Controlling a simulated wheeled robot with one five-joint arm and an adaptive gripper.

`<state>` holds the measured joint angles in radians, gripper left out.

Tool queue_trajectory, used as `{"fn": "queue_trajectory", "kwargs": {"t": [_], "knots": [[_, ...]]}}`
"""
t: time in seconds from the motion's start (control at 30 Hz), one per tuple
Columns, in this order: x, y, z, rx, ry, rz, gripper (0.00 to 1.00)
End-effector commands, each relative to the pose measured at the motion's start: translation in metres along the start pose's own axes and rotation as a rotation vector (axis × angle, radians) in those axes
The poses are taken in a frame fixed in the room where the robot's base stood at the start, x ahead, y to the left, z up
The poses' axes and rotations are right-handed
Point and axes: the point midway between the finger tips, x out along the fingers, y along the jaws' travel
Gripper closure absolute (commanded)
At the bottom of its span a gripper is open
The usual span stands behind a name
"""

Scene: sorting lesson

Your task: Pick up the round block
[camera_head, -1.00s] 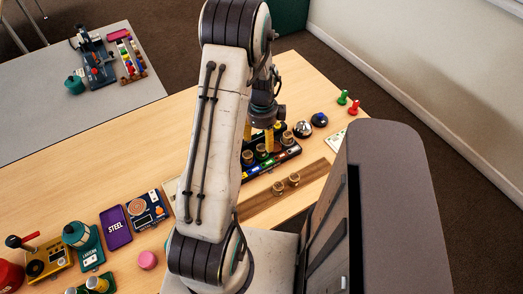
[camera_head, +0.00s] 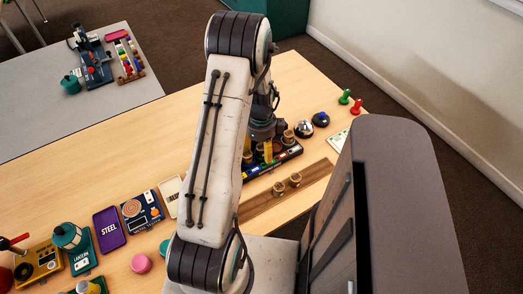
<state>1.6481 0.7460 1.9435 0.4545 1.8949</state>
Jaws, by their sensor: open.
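My gripper (camera_head: 260,146) points down over the dark sorting tray (camera_head: 290,153) right of the picture's middle, its yellow fingers apart. My arm hides part of it and part of the tray. Several round brass-coloured pieces stand in or by the tray, one of them (camera_head: 288,137) just right of my gripper. I cannot tell which piece is the round block, nor whether anything lies between the fingers.
A silver bell (camera_head: 303,129), a dark blue-topped dome (camera_head: 320,119) and green and red pegs (camera_head: 345,97) stand beyond the tray. A purple STEEL box (camera_head: 110,230), a lantern (camera_head: 70,238) and a pink disc (camera_head: 141,263) are at left. The table's middle left is clear.

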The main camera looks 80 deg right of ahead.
Motion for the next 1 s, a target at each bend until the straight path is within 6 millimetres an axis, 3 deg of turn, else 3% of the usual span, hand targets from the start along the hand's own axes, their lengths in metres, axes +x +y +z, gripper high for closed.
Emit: {"fn": "queue_trajectory", "kwargs": {"t": [0.6,1.0], "knots": [[-0.0005,-0.0001,0.0000,0.000,0.000,0.000,0.88],[-0.0021,-0.0001,0.0000,0.000,0.000,0.000,0.88]]}}
